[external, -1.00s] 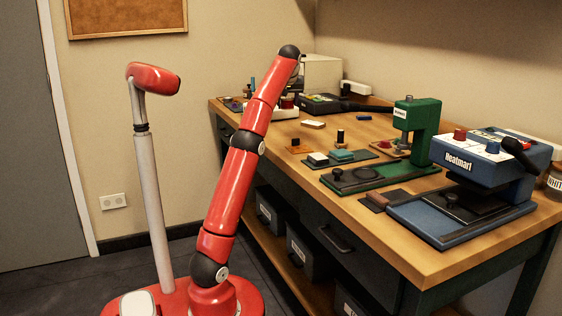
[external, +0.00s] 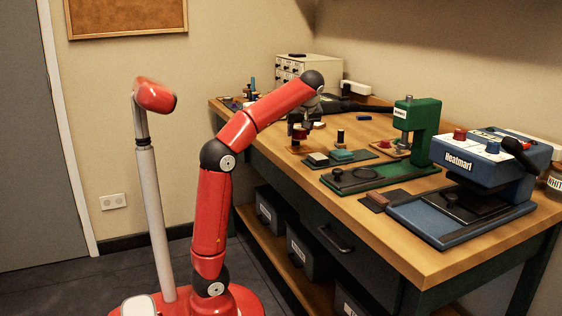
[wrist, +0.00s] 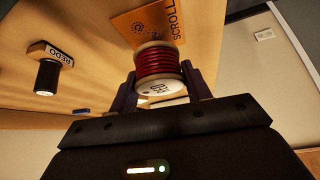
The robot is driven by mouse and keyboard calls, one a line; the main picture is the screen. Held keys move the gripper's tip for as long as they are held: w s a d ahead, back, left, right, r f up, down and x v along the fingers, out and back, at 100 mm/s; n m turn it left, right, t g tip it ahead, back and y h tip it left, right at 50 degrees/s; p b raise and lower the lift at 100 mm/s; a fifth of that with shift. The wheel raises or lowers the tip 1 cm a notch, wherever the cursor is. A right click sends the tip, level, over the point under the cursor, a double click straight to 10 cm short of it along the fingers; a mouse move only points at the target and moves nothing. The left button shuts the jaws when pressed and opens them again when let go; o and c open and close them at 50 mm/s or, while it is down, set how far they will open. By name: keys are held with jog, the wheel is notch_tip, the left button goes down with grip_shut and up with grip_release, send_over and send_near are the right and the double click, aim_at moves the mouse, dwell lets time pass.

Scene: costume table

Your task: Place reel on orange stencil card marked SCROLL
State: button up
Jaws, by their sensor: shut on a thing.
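The reel (wrist: 159,65), wound with dark red thread between pale flanges, is held between the fingers of my gripper (wrist: 160,82) in the wrist view. The orange stencil card marked SCROLL (wrist: 142,22) lies just beyond the reel, with its lettering at the right side. In the external view my gripper (external: 300,127) is low over the same card (external: 294,150) near the table's front edge. The reel appears over the card, its far flange partly overlapping it in the wrist view. I cannot tell whether the two touch.
A dark cylinder on a small labelled block (wrist: 46,85) stands left of the card in the wrist view. Pads on a dark mat (external: 342,155), a green press (external: 421,128) and a blue heat press (external: 490,160) stand to the right. A drawer cabinet (external: 312,70) is behind.

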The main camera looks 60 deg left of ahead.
aim_at(299, 138)
jog(key=shift+f+b, duration=0.4)
jog(key=shift+f, duration=1.25)
jog(key=shift+f, duration=0.15)
jog(key=o, duration=1)
jog(key=shift+r, duration=0.2)
jog(key=p+v, duration=0.3)
jog(key=v, duration=0.9)
